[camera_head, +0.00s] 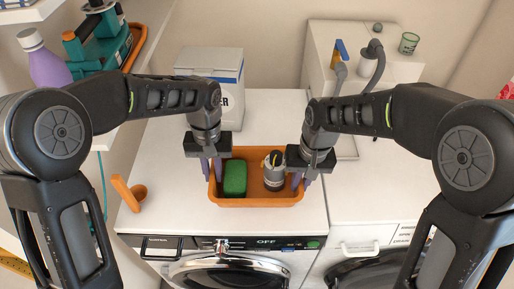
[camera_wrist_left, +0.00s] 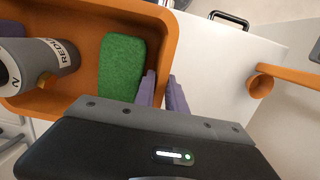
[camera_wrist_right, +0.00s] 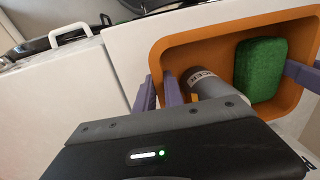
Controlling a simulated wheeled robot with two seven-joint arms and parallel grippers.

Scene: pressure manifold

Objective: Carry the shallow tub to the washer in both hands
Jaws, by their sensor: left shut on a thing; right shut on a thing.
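The shallow orange tub (camera_head: 256,202) is at the top of the white washer (camera_head: 290,222) in the head view, near its front edge. It holds a green sponge (camera_head: 235,178) on the left and a grey cylindrical part (camera_head: 274,176) on the right. My left gripper (camera_head: 212,168) is shut on the tub's left wall; its purple fingers straddle the wall in the left wrist view (camera_wrist_left: 163,92). My right gripper (camera_head: 303,176) is shut on the right wall, which shows in the right wrist view (camera_wrist_right: 160,92). I cannot tell whether the tub's base touches the washer top.
A white lettered box (camera_head: 212,66) stands behind the tub. An orange scoop-like item (camera_head: 130,193) lies to the left. A purple bottle (camera_head: 44,62) and a teal tool (camera_head: 100,45) are on the left shelf. A second machine (camera_head: 375,205) adjoins on the right, with a green cup (camera_head: 409,43) farther back.

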